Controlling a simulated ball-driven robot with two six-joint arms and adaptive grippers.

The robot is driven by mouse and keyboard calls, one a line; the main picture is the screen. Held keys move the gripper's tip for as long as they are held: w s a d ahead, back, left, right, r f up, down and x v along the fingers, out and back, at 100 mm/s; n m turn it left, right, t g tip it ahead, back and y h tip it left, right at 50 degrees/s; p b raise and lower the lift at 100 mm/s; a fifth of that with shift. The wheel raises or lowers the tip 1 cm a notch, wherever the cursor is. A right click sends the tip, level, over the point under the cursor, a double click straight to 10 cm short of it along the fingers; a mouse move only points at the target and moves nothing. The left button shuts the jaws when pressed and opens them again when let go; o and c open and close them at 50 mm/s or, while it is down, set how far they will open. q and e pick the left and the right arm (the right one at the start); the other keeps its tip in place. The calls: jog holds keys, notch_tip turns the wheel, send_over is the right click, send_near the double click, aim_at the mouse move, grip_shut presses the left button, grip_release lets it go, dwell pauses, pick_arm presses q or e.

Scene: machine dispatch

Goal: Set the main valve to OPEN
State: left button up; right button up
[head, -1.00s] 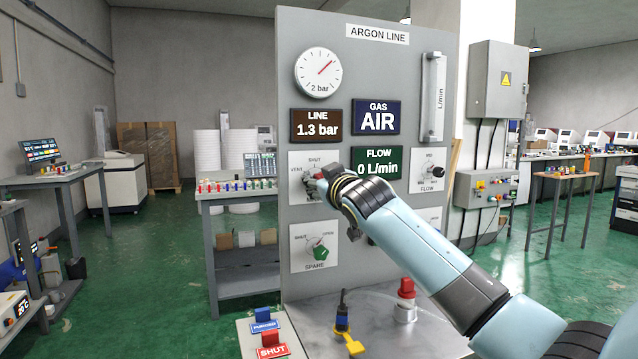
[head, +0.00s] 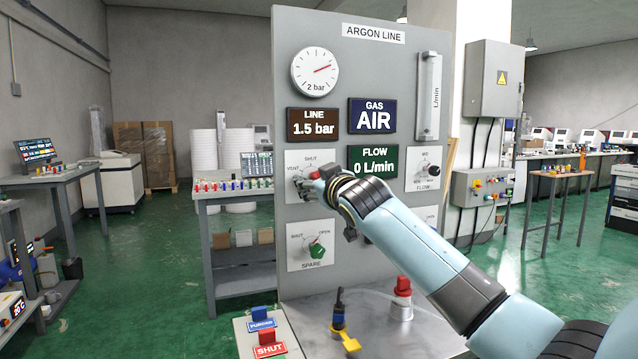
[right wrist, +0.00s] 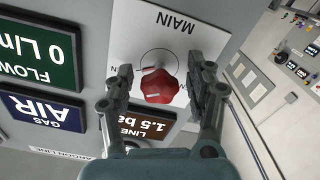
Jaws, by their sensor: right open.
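The main valve is a red knob (right wrist: 158,86) on a white plate marked MAIN (right wrist: 150,30), seen upside down in the right wrist view. A pale mark shows on the knob's face, but I cannot tell for sure which setting it points to. My right gripper (right wrist: 160,82) is open, with one finger on each side of the knob; contact is unclear. It also shows in the head view (head: 312,187). My left gripper is not in view.
The panel (head: 430,40) carries a LINE display (head: 313,122) at 1.5 bar, a GAS display (head: 374,116) reading AIR and a FLOW display (head: 374,162) at 0 L/min. A green SPARE knob (head: 317,251) sits below. A red-capped fitting (head: 402,290) stands on the metal shelf.

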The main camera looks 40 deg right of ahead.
jog(key=v, duration=1.2)
jog(key=shift+f, duration=0.15)
